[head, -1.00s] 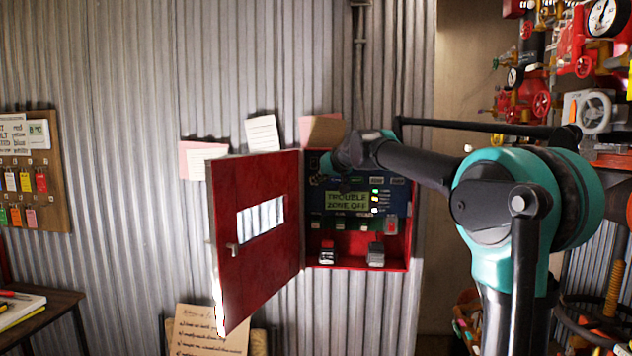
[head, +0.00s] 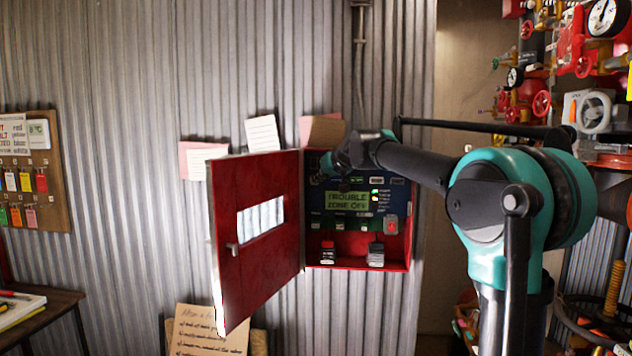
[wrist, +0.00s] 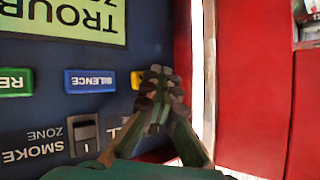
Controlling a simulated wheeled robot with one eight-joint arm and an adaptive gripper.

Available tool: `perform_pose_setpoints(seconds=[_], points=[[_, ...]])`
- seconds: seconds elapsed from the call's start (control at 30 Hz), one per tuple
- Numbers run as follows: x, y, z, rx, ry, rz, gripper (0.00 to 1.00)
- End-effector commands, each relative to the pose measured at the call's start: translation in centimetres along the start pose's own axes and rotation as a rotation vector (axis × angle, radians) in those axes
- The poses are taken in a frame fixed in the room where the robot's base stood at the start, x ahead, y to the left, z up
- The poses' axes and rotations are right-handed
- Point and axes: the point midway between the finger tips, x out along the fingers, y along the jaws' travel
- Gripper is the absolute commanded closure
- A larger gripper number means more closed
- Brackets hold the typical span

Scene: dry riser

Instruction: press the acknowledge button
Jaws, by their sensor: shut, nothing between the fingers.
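The alarm panel (head: 398,200) sits inside a red box on the corrugated wall. Its lit display reads TROUBLE ZONE OFF (head: 346,200). In the wrist view the panel appears upside down, with a blue SILENCE button (wrist: 90,81) and a green button (wrist: 16,82) in a row. A yellow button (wrist: 136,80) in that row is mostly hidden behind my fingers, and its label cannot be read. My gripper (wrist: 157,82) is shut and empty, its tips over the yellow button's edge; contact cannot be told. In the head view my gripper (head: 329,164) is at the panel's upper left.
The red box door (head: 255,285) stands open at left, close beside my gripper in the wrist view. A SMOKE ZONE switch (wrist: 84,133) lies near my fingers. Pipes and valves (head: 541,103) fill the right side.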

Motion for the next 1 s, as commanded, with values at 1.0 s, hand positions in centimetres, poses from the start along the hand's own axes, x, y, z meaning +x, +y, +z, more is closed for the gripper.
perform_pose_setpoints(seconds=[1.0], points=[[-2.7,-2.0,2.0,0.000,0.000,-0.001,1.00]])
